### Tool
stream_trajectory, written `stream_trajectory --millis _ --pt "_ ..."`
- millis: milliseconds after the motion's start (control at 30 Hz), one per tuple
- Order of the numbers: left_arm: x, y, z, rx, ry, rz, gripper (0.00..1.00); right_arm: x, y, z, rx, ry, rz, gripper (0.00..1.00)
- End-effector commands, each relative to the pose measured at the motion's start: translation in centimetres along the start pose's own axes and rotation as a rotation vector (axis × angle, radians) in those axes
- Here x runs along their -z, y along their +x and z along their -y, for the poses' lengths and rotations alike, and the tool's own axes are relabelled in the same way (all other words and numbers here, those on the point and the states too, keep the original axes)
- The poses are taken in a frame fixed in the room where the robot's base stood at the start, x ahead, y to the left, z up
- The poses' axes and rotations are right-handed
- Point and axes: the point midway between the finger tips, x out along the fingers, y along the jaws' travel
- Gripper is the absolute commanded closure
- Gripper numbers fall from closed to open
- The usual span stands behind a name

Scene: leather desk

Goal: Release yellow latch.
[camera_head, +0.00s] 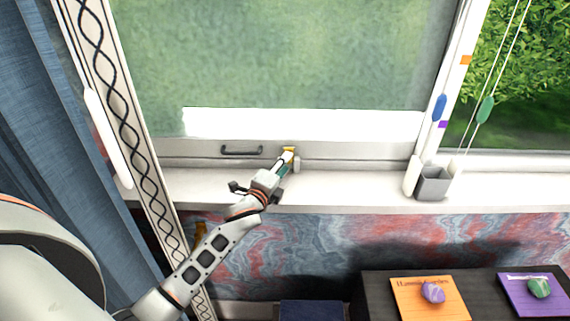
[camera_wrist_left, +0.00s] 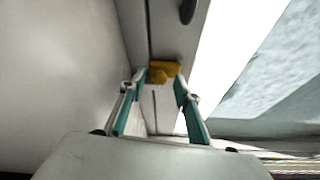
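The yellow latch (camera_head: 289,151) is a small piece on the lower frame of the window, just right of a dark handle. It also shows in the left wrist view (camera_wrist_left: 164,71), straight ahead and centred between my fingers. My left gripper (camera_head: 284,163) reaches up to it from below, over the sill. In the left wrist view its two teal-edged fingers (camera_wrist_left: 157,88) are spread apart, with the latch at or just beyond their tips; I cannot tell whether they touch it. My right gripper is not in view.
A dark handle (camera_head: 241,150) is on the window frame left of the latch. A grey cup (camera_head: 433,183) stands on the white sill (camera_head: 340,190) at the right. A dark table (camera_head: 378,290) below holds orange (camera_head: 412,300) and purple (camera_head: 515,295) booklets with stones. A blue curtain (camera_head: 50,130) hangs left.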

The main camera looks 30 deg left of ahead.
Motion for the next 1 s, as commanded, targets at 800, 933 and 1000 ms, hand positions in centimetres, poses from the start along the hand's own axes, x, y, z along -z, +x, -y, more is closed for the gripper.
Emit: stream_trajectory --millis 800,933,1000 --pt "-0.01 0.72 0.10 -0.006 -0.001 -0.002 1.00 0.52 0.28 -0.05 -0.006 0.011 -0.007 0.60" --pt "-0.01 0.65 0.23 -0.030 -0.009 -0.008 1.00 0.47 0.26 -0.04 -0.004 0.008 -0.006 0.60" --pt "-0.07 0.59 0.46 -0.050 -0.018 -0.012 1.00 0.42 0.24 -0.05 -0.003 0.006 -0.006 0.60"
